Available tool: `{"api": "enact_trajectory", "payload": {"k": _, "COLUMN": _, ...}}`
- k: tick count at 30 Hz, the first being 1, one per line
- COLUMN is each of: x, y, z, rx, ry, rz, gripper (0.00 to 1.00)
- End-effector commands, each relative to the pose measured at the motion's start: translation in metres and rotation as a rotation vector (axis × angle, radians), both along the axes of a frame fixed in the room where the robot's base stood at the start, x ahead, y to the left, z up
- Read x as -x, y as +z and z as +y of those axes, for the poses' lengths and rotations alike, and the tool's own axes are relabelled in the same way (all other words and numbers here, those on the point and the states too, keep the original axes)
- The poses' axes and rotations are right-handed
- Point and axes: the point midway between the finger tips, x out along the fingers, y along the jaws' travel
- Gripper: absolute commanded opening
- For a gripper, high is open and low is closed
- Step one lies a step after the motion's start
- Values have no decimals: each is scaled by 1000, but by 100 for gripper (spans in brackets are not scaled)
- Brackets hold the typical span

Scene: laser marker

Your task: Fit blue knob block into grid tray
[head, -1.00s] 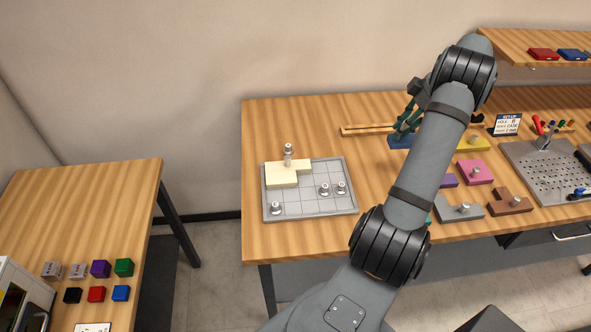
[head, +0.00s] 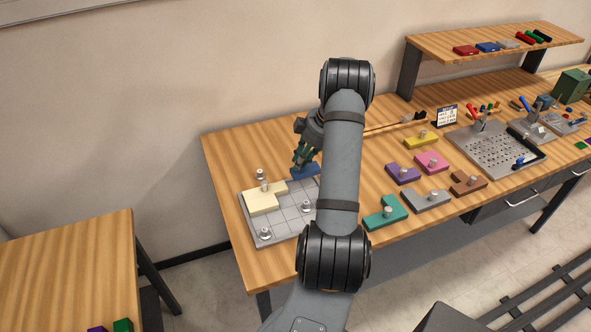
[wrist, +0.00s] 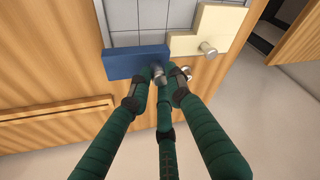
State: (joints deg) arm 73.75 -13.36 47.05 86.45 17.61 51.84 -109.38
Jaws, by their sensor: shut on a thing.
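My gripper (head: 303,157) is shut on the knob of the blue knob block (head: 304,172). In the wrist view, its green fingers (wrist: 160,76) close around the metal knob, with the blue block (wrist: 130,64) beyond them. The block is at the back edge of the grey grid tray (head: 285,224), right of the cream block. In the wrist view it covers part of the tray's grid (wrist: 125,17). I cannot tell whether it touches the tray. The cream block (head: 262,201) with its knob lies in the tray's back left. My arm hides the tray's right side.
Metal pegs stand on the tray, one at its front left (head: 265,234). To the right lie teal (head: 386,213), purple (head: 403,174), pink (head: 432,162), yellow (head: 421,140), grey (head: 427,200) and brown (head: 468,182) knob blocks. A wooden rail (wrist: 60,108) lies behind the tray.

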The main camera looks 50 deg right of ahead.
Motion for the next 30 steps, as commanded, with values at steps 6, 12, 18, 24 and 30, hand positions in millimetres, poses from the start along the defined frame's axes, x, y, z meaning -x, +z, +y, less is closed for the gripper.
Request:
{"api": "enact_trajectory", "payload": {"k": 6, "x": -10, "y": -10, "z": 10, "rx": 0, "ry": -2, "rz": 1, "gripper": 0}}
{"api": "enact_trajectory", "payload": {"k": 12, "x": -10, "y": -37, "z": 10, "rx": -2, "ry": -1, "rz": 3, "gripper": 0}}
{"api": "enact_trajectory", "payload": {"k": 18, "x": -11, "y": -49, "z": 9, "rx": 3, "ry": -1, "rz": -1, "gripper": 0}}
{"api": "enact_trajectory", "payload": {"k": 24, "x": -11, "y": -50, "z": 9, "rx": 3, "ry": -1, "rz": -1, "gripper": 0}}
{"api": "enact_trajectory", "payload": {"k": 30, "x": -11, "y": -52, "z": 9, "rx": 2, "ry": -1, "rz": 0, "gripper": 20}}
